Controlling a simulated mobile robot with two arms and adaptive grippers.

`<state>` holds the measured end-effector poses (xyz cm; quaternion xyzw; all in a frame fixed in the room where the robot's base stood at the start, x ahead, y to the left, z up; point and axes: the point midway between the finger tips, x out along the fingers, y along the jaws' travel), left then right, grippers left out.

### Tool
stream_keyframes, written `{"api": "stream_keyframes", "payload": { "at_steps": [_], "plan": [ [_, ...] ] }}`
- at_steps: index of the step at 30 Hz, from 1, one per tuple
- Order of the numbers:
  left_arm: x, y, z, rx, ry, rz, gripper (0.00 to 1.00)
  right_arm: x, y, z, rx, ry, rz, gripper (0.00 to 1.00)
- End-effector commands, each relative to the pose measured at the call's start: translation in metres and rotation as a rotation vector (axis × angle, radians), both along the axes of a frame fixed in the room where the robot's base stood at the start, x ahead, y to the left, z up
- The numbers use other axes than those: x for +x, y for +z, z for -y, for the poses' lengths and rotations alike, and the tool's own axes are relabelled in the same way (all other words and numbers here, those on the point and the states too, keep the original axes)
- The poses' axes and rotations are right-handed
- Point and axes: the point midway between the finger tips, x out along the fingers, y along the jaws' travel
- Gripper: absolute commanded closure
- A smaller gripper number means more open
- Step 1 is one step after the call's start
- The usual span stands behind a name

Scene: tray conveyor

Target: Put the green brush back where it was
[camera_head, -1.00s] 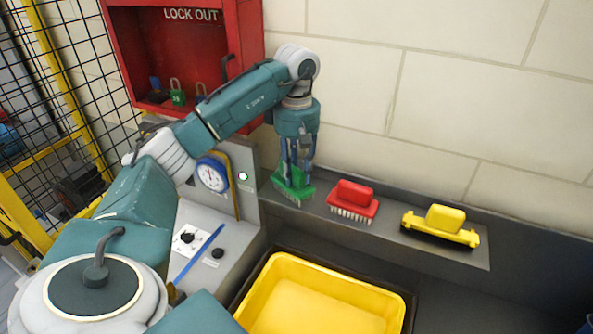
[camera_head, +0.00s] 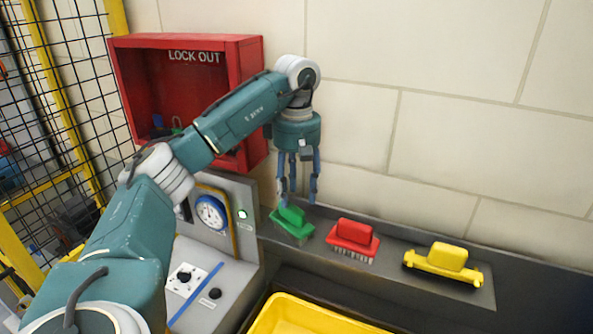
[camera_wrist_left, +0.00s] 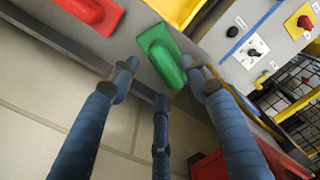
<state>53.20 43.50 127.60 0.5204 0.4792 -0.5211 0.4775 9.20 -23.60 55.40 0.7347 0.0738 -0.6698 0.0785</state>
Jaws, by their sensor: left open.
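The green brush (camera_head: 292,222) sits on the grey ledge (camera_head: 393,262), at its left end, beside the red brush (camera_head: 353,238). My left gripper (camera_head: 298,198) is open just above the green brush, with its fingers pointing down. In the left wrist view the green brush (camera_wrist_left: 163,54) lies beyond the spread fingertips (camera_wrist_left: 158,85), and nothing is held between them. The underside of the green brush is mostly hidden. My right gripper is not in view.
A yellow brush (camera_head: 444,262) sits farther right on the ledge. A yellow tray (camera_head: 310,316) lies below in front. A red lock-out box (camera_head: 185,95) hangs on the wall behind my left arm. A control panel with a gauge (camera_head: 211,213) stands left of the ledge.

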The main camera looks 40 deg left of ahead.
Motion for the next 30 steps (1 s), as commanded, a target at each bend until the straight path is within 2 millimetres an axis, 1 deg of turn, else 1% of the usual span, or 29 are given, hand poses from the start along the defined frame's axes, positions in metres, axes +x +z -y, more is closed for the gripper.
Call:
{"api": "stream_keyframes", "payload": {
  "at_steps": [1,6,12,17,30],
  "plan": [
    [0.001,0.012,0.000,0.001,0.001,0.005,0.53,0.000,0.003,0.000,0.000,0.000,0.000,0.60],
    [0.001,0.037,0.000,0.001,0.001,0.004,0.53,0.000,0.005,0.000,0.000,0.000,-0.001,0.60],
    [0.001,0.053,0.000,0.000,0.000,0.001,0.53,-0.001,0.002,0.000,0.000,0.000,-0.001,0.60],
    [0.000,0.060,0.000,0.000,0.000,0.000,0.53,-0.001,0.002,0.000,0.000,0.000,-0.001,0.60],
    [0.000,0.061,0.000,0.000,0.000,-0.001,0.53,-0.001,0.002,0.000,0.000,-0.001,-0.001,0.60]
  ]
}}
